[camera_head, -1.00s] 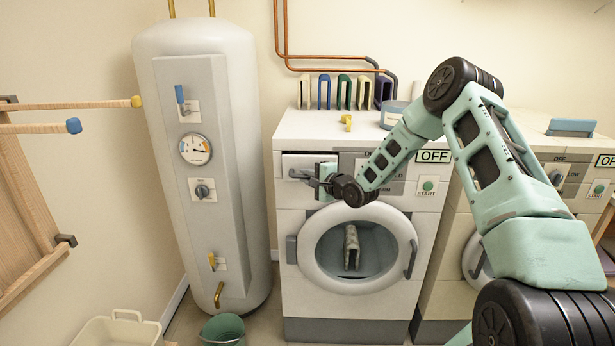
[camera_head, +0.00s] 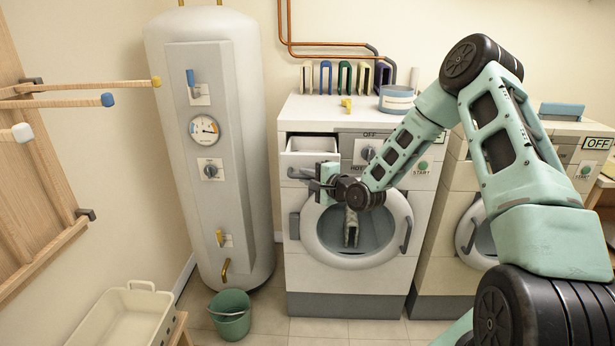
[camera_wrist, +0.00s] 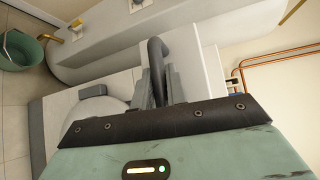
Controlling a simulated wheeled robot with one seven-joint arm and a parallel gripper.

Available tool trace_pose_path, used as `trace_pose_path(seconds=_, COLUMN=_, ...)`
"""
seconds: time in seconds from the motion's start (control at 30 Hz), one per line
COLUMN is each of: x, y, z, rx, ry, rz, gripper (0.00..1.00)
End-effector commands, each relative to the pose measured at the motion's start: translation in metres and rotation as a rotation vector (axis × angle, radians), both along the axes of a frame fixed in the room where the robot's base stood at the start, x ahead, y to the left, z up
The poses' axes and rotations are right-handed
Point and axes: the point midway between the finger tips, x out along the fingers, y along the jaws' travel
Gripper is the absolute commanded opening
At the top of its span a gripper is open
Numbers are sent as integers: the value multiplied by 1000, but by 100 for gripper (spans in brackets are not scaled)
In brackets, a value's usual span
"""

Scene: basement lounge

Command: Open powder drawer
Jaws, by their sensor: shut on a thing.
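The powder drawer (camera_head: 308,157) is at the top left of the left washing machine (camera_head: 335,276). It is pulled part way out, and its open top shows. My gripper (camera_head: 309,178) is at the drawer's front. In the wrist view my gripper's fingers (camera_wrist: 165,90) are shut on the dark drawer handle (camera_wrist: 156,62), with the white drawer (camera_wrist: 203,67) beside them. My gripper hides part of the drawer front in the head view.
The round washer door (camera_head: 320,230) is below the drawer. A blue tub (camera_head: 396,99) and a yellow item (camera_head: 346,103) lie on top of the machine. A white boiler (camera_head: 245,150) stands left, with a green bucket (camera_head: 231,318) on the floor.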

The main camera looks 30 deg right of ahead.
Motion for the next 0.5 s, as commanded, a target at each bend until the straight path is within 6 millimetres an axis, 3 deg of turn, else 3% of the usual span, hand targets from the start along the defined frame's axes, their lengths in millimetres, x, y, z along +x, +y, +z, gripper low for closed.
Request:
trace_pose_path(seconds=0.13, x=0, y=-1, z=0, rx=-1, ry=1, rz=-2, gripper=0)
trace_pose_path(seconds=0.17, x=0, y=-1, z=-1, rx=-1, ry=1, rz=-2, gripper=20)
trace_pose_path(seconds=0.2, x=0, y=-1, z=0, rx=-1, ry=1, rz=-2, gripper=31)
trace_pose_path(seconds=0.23, x=0, y=-1, z=0, rx=-1, ry=1, rz=-2, gripper=36)
trace_pose_path(seconds=0.5, x=0, y=-1, z=0, rx=0, ry=1, rz=-1, gripper=36)
